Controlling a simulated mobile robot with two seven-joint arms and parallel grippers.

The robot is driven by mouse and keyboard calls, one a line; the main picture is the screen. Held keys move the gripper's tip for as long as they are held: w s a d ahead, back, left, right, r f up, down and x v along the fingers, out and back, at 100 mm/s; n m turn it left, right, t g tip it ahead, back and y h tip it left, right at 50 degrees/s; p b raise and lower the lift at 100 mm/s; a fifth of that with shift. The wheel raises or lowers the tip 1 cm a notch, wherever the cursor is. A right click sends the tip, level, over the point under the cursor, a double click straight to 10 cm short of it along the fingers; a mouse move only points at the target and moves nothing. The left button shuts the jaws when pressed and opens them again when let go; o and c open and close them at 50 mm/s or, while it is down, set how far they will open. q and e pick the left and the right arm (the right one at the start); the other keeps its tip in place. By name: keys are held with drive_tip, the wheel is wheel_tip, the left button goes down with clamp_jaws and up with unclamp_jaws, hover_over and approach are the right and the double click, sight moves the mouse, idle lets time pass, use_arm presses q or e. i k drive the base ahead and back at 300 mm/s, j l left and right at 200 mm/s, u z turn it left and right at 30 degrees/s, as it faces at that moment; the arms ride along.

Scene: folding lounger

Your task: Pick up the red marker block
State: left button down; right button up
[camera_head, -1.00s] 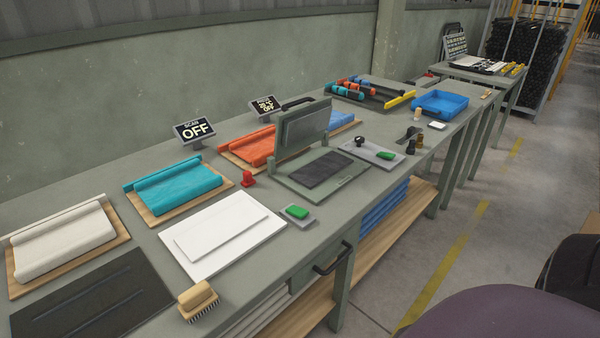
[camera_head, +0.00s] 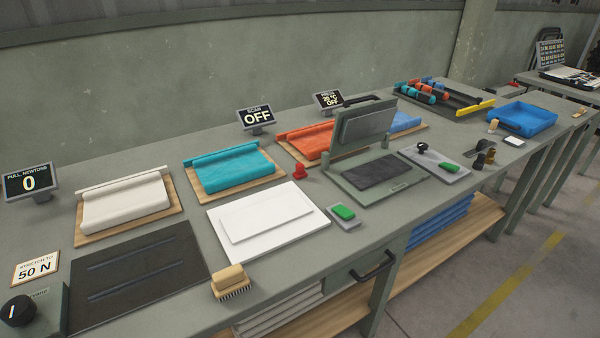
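A small red block (camera_head: 299,171), narrower at its top, stands upright on the grey bench top. It is just left of the open press (camera_head: 345,185), right of the teal fabric roll (camera_head: 232,170) and in front of the orange fabric roll (camera_head: 308,141). Nothing touches it that I can see. Neither of my grippers shows in the head view.
A white board (camera_head: 266,220) lies in front of the red block. A green pad on a grey base (camera_head: 343,215) and a wooden brush (camera_head: 231,283) lie near the front edge. Small display signs (camera_head: 256,118) stand behind. A drawer handle (camera_head: 373,266) sticks out below.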

sight(300, 172)
drive_tip(key=l+u, duration=0.1)
drive_tip(key=u, duration=0.6)
drive_tip(key=l+u, duration=0.65)
drive_tip(key=l, duration=0.15)
drive_tip(key=l+u, duration=0.1)
drive_tip(key=l, duration=0.35)
drive_tip(key=k+l+u, duration=0.1)
drive_tip(key=l, duration=0.3)
